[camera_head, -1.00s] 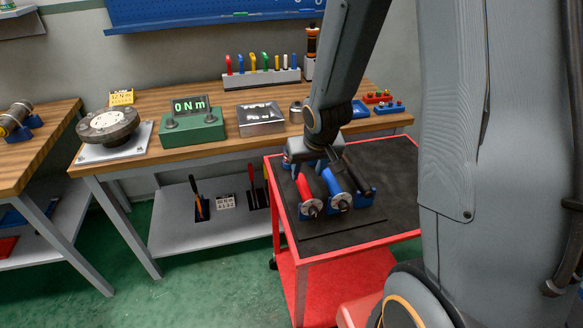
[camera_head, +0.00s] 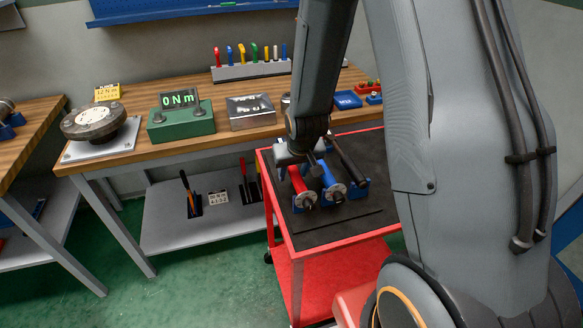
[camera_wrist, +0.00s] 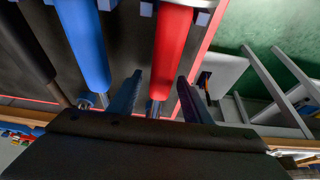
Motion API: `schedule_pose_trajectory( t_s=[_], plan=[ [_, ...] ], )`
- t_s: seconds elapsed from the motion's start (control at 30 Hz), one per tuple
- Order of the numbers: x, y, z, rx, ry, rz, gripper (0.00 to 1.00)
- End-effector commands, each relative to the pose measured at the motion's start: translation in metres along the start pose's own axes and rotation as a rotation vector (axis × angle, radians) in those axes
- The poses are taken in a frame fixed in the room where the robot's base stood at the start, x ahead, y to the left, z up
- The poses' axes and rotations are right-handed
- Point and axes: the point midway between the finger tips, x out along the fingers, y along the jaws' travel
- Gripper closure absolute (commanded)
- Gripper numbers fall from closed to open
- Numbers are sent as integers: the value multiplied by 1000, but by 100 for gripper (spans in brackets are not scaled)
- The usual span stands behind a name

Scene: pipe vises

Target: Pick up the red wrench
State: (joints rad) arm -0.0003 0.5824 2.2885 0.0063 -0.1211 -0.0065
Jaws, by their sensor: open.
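The red wrench (camera_head: 301,186) lies on a rack on the cart, at the left of a row with a blue wrench (camera_head: 331,181) and a black-handled one (camera_head: 350,161). My gripper (camera_head: 298,158) is over the far end of the row. The blue wrench (camera_wrist: 84,45) is left of the left finger, and the black one (camera_wrist: 27,45) is farther left.
The red cart (camera_head: 350,242) has a dark top with free room at its front. Behind it stands a wooden bench (camera_head: 152,150) with a green torque display (camera_head: 181,122), a metal box (camera_head: 251,112) and a tool rack (camera_head: 240,72). My arm hides the cart's right side.

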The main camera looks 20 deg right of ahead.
Motion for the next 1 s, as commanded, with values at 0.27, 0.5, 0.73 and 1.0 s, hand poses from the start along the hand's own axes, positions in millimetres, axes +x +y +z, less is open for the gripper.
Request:
schedule_pose_trajectory(
  t_s=[0.27, 0.5, 0.73, 1.0],
  plan=[
    [2, 0, 0, 0, 1, 0, 55],
    [2, 0, 0, 0, 0, 0, 94],
    [2, 0, -1, 0, 2, 0, 100],
    [-2, 0, -3, 0, 3, 0, 100]
  ],
)
